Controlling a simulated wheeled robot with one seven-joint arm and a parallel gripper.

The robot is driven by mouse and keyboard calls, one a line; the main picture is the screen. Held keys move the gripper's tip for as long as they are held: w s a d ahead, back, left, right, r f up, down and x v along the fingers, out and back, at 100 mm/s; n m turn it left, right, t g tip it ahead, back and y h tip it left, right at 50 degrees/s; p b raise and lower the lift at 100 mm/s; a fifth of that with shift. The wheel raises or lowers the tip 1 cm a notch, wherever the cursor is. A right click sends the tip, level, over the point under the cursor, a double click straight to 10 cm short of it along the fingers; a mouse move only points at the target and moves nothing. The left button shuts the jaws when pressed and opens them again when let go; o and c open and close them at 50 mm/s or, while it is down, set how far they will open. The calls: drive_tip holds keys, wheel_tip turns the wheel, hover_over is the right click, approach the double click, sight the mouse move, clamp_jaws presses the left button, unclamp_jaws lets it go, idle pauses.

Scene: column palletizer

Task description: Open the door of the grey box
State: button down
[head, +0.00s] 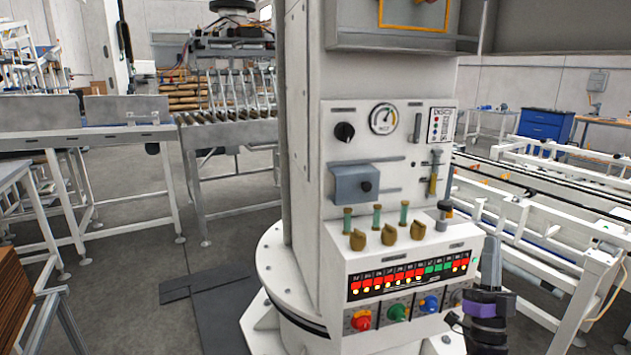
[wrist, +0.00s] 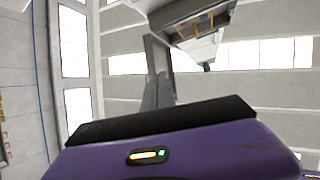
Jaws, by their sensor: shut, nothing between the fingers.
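The grey box (head: 350,187) is a small blue-grey box on the white panel of the column, left of the panel's middle. A round black knob sits at the right of its front face, and its door looks closed. My gripper (head: 491,245) is at the lower right of the head view, pointing up, with its purple and black body below. It is shut and empty, right of and lower than the box, apart from it. In the wrist view my gripper's grey fingers (wrist: 157,60) stand together above the purple body. The grey box cannot be made out there.
Around the box are a black dial (head: 344,132), a round gauge (head: 384,119) and a lever with a yellow handle (head: 433,180). Below, a console (head: 400,270) juts out with green and brass handles, lit indicators and coloured knobs. White conveyor frames (head: 540,230) stand at right.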

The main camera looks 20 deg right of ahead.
drive_tip(key=s+a+f+n+g+y+p, duration=0.1)
drive_tip(key=s+a+f+n+y, duration=0.3)
drive_tip(key=a+f, duration=0.55)
drive_tip(key=s+a+f+n+y+p, duration=0.15)
drive_tip(key=s+a+f+y, duration=0.4)
drive_tip(key=a, duration=0.75)
drive_tip(key=s+a+r+n+g+y, duration=0.1)
drive_tip(key=s+a+n+g+y, duration=0.2)
drive_tip(key=s+a, duration=0.4)
drive_tip(key=s+a+n+g+y, duration=0.4)
drive_tip(key=s+a+n+y, duration=0.2)
drive_tip(key=s, duration=0.9)
drive_tip(key=shift+s+a+r+p, duration=0.25)
drive_tip(key=shift+a+r+p, duration=0.2)
drive_tip(key=shift+a, duration=0.35)
drive_tip(key=shift+n, duration=0.25)
